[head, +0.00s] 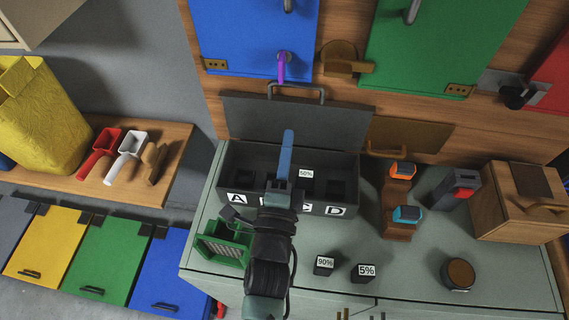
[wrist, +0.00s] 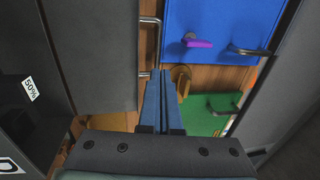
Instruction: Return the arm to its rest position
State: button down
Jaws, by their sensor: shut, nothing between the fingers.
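My gripper (head: 287,142) is raised in front of the open dark box (head: 341,209) on the counter. Its blue fingers are shut together with nothing between them, and they also show in the wrist view (wrist: 162,85). In the head view my arm (head: 268,250) reaches up from the bottom centre and hides part of the box front and its letters. The box lid (head: 345,122) stands open behind the fingers, and it also shows at the left in the wrist view (wrist: 95,50).
A green crate (head: 222,246) stands close left of my arm. Cubes marked 90% (head: 324,265) and 5% (head: 366,272) and a round brown-topped jar (head: 459,274) stand on the counter (head: 415,275). A wooden stand (head: 396,215) and a wooden box (head: 520,205) are at the right. Blue and green doors hang behind.

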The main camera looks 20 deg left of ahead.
jog(key=v, duration=0.3)
jog(key=shift+s+r, duration=0.2)
jog(key=shift+d, duration=0.1)
jog(key=w+d+r+n+t, duration=0.2)
jog(key=w+r+n, duration=0.15)
jog(key=r, duration=0.85)
jog(key=w+d+r+n+t, duration=0.2)
jog(key=r+n, duration=0.2)
jog(key=r, duration=0.8)
jog(key=s+d+r+n+t+h, duration=0.1)
jog(key=s+d+r+n+h, duration=0.1)
jog(key=r, duration=0.6)
jog(key=s+d+r+n+t+h, duration=0.1)
jog(key=s+d+r+n, duration=0.2)
jog(key=r, duration=0.5)
jog(key=s+d+r+n+t+h, duration=0.2)
jog(key=s+d+r, duration=0.3)
jog(key=r, duration=0.3)
jog(key=shift+s+h, duration=0.2)
jog(key=shift+h, duration=0.1)
jog(key=c, duration=1.5)
grip_release()
jog(key=shift+c, duration=0.2)
